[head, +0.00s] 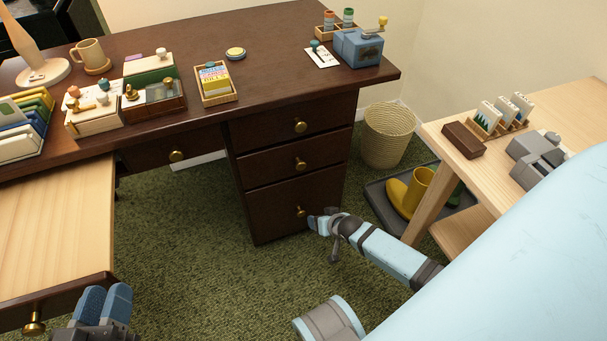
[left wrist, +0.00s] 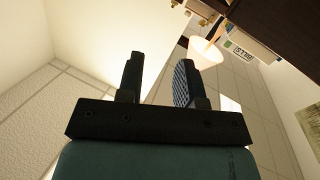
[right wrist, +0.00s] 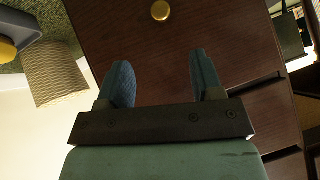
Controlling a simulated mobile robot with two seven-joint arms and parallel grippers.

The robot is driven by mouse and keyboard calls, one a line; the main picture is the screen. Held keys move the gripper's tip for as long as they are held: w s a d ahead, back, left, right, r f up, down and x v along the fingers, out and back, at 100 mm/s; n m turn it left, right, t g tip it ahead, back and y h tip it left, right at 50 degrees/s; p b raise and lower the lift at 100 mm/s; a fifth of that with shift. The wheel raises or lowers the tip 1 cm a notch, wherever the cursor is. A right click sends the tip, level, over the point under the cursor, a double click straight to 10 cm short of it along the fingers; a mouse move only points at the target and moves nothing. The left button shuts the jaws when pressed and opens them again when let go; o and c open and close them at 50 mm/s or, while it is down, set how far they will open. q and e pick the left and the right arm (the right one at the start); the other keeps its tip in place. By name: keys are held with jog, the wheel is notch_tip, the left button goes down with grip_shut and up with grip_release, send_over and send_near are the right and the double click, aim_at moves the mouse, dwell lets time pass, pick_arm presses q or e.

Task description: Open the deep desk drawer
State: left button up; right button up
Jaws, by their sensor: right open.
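The deep drawer (head: 275,215) is the tall bottom one in the dark wooden desk's right pedestal. Its front looks flush, and it has a round brass knob (head: 300,211). My right gripper (head: 318,222) is in front of the drawer's lower right part, just right of and below the knob. In the right wrist view the gripper (right wrist: 160,85) is open and empty, facing the drawer front (right wrist: 150,60), with the knob (right wrist: 160,10) beyond the fingertips. My left gripper (head: 103,300) is at the bottom left, open and empty, as the left wrist view (left wrist: 158,75) also shows.
Two shallower drawers (head: 295,160) sit above the deep one. A woven wastebasket (head: 387,135) and a grey tray (head: 375,200) with yellow boots (head: 410,190) stand to the right. Green carpet (head: 190,240) is clear left of the pedestal.

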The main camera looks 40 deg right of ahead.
aim_at(302, 214)
jog(key=b+x, duration=0.7)
jog(key=x, duration=0.6)
jog(key=shift+s, duration=0.15)
pick_arm(q)
jog(key=w+m, duration=0.1)
jog(key=a+f+m, duration=0.1)
jog(key=m, duration=0.1)
jog(key=w+m+t+h, duration=0.1)
jog(key=shift+w+a+f+b, duration=0.35)
jog(key=shift+a, duration=0.05)
pick_arm(e)
jog(key=shift+w+f, duration=0.15)
jog(key=shift+w, duration=0.15)
